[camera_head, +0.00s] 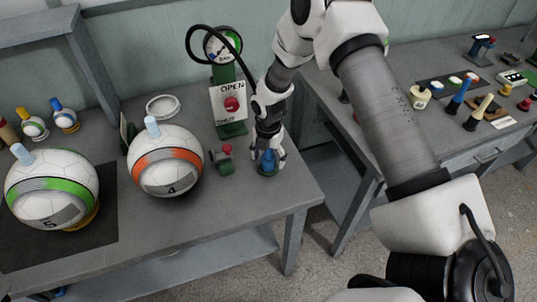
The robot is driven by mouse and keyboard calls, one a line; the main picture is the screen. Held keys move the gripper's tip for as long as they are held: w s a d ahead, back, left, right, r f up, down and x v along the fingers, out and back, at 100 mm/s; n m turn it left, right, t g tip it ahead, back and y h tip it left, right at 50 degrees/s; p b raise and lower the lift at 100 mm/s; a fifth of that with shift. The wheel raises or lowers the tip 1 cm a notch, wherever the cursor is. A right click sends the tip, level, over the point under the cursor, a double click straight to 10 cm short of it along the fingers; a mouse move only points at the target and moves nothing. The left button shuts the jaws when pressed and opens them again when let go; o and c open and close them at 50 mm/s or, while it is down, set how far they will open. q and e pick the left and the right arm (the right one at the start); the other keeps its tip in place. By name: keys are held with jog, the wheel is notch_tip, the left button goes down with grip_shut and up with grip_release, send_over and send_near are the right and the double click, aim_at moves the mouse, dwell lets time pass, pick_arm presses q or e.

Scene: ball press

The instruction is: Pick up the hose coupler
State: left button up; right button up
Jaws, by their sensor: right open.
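The hose coupler appears to be the blue piece (268,157) standing upright on a small green base near the right end of the workbench. My right gripper (268,154) points down over it, with its open fingers on either side of the blue piece. I cannot tell whether the fingers touch it. The upper part of the blue piece is hidden by the gripper. A black hose (188,45) loops from the pressure gauge (222,45) and passes behind my right arm. My left gripper is not in view.
A green stand with an OPEN/SHUT valve panel (229,103) rises just behind the gripper. A small green fitting with a red knob (222,160) lies to its left. An orange-banded ball (166,160) and a green-banded ball (52,188) stand farther left. The bench's front right corner is clear.

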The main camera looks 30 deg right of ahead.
jog(key=shift+s+a+r, duration=0.1)
jog(key=shift+s, duration=0.05)
jog(key=c, duration=1.2)
